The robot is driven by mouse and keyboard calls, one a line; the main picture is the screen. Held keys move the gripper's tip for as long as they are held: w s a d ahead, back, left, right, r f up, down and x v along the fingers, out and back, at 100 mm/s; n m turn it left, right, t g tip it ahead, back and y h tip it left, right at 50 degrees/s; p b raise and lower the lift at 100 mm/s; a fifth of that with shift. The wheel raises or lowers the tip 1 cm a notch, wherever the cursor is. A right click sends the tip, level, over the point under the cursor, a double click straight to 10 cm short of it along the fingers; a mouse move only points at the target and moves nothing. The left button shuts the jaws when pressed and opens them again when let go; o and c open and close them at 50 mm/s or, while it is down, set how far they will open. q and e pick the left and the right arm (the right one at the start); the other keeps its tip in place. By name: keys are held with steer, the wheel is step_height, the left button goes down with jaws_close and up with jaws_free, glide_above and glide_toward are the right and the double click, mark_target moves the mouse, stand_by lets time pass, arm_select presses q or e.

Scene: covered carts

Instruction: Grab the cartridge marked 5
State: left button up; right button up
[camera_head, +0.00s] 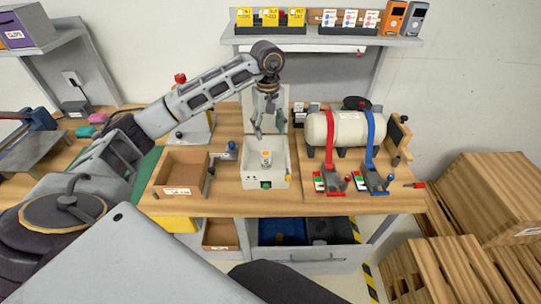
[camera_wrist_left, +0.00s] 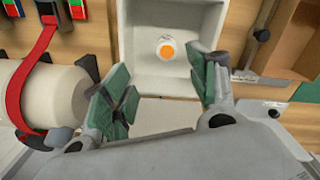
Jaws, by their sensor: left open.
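A small white cartridge with an orange top (camera_head: 266,158) stands in a white open-front box (camera_head: 263,183) on the workbench; no number on it can be read. In the left wrist view the cartridge (camera_wrist_left: 166,49) shows from above, inside the white box (camera_wrist_left: 205,22). My left gripper (camera_head: 265,133) hangs above the back part of the box, fingers downward. In the left wrist view my left gripper (camera_wrist_left: 163,92) has its green-padded fingers wide apart with nothing between them, and the cartridge lies beyond the fingertips. My right gripper is not in view.
A brown open tray (camera_head: 181,189) stands left of the box. A cream tank with red and blue straps (camera_head: 339,129) stands close on the right. A shelf (camera_head: 322,41) with yellow and white boxes is above. Wooden crates (camera_head: 490,205) are at the right.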

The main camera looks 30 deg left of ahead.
mark_target(266, 153)
arm_select(q)
steer(key=shift+s+a+f+p, duration=0.15)
steer(key=shift+f+p, duration=0.15)
steer(key=shift+f, duration=1.8)
steer(key=shift+a+f+p, duration=0.1)
steer(key=shift+f+p, duration=0.2)
steer(key=shift+f, duration=1.75)
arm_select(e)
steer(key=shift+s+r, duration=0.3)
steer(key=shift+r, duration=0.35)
arm_select(q)
steer(key=shift+f, duration=0.15)
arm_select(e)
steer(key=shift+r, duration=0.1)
arm_select(q)
steer(key=shift+s+a+f+p, duration=0.15)
steer(key=shift+f+p, duration=0.2)
steer(key=shift+f, duration=0.3)
steer(key=shift+w+a+f+p, duration=0.15)
steer(key=shift+f+p, duration=0.2)
steer(key=shift+f, duration=1.45)
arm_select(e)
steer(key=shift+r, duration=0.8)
